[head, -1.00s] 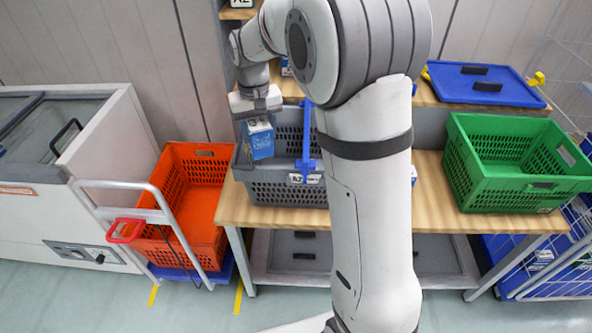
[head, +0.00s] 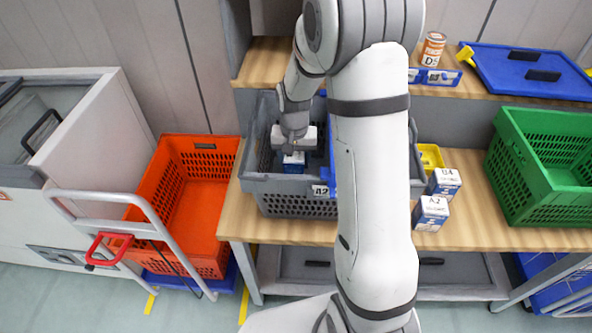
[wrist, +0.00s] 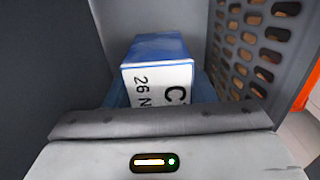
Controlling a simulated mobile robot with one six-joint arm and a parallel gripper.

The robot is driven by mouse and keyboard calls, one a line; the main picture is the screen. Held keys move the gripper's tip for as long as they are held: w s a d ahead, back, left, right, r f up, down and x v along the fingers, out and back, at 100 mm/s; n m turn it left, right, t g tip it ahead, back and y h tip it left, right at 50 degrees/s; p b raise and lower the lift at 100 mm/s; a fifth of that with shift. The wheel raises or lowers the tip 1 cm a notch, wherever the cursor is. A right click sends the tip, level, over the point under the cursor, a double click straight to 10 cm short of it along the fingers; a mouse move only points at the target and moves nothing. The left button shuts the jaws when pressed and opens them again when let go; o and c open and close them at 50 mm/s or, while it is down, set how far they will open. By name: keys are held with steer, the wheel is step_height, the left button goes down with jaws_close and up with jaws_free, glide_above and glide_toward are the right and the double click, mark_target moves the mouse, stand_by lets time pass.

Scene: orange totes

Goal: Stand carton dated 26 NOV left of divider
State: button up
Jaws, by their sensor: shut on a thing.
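My gripper (head: 295,147) is shut on a blue and white carton (head: 293,163), inside the left part of the grey tote (head: 290,206). In the wrist view the carton (wrist: 158,78) shows a white label with a large "C" and "26 N"; the rest of the date is hidden. The blue divider (head: 332,165) is to the right of the carton, partly behind my arm. The carton's bottom is hidden, so I cannot tell whether it touches the tote floor. The perforated tote wall (wrist: 255,45) is close beside the carton.
An orange tote (head: 187,205) sits on a trolley to the left. White and blue cartons (head: 431,212) and a yellow bin (head: 430,157) stand right of the grey tote. A green tote (head: 545,165) is at the far right. A can (head: 433,49) stands on the shelf.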

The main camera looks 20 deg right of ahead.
mark_target(294, 170)
steer(key=shift+f, duration=2)
steer(key=shift+f, duration=0.1)
steer(key=o, duration=1.2)
steer(key=shift+c, duration=0.2)
step_height(294, 170, up, 12)
steer(key=shift+r, duration=0.1)
